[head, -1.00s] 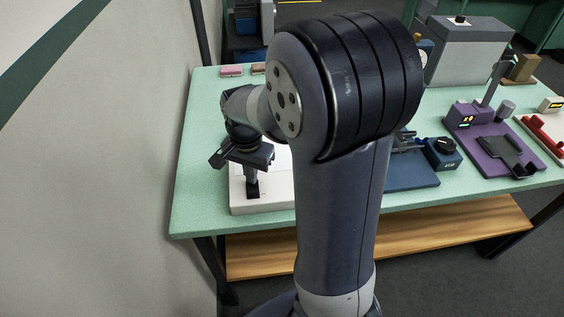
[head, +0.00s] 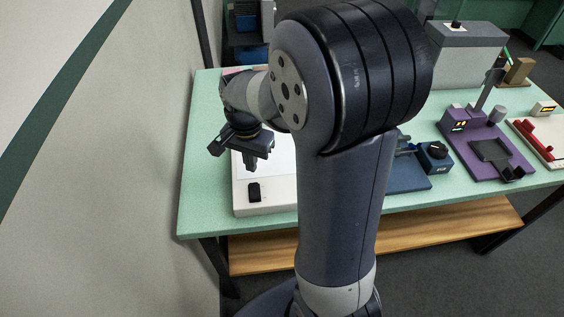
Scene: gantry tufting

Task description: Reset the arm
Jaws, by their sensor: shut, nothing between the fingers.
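My gripper (head: 252,166) is over the left part of the green table (head: 200,205), above a white flat device (head: 277,200). Its fingers point down and are shut with nothing between them. The fingertips are just above the device, behind a small black switch or block (head: 254,192) on its front left. A gap shows between the tips and the black block. My own arm hides the middle of the table and the right part of the white device.
A blue device (head: 410,175) stands right of my arm. Beyond it are a purple device (head: 485,160) and a red and white one (head: 540,140). A grey box (head: 465,58) stands at the back. A wall (head: 120,170) is close on the left.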

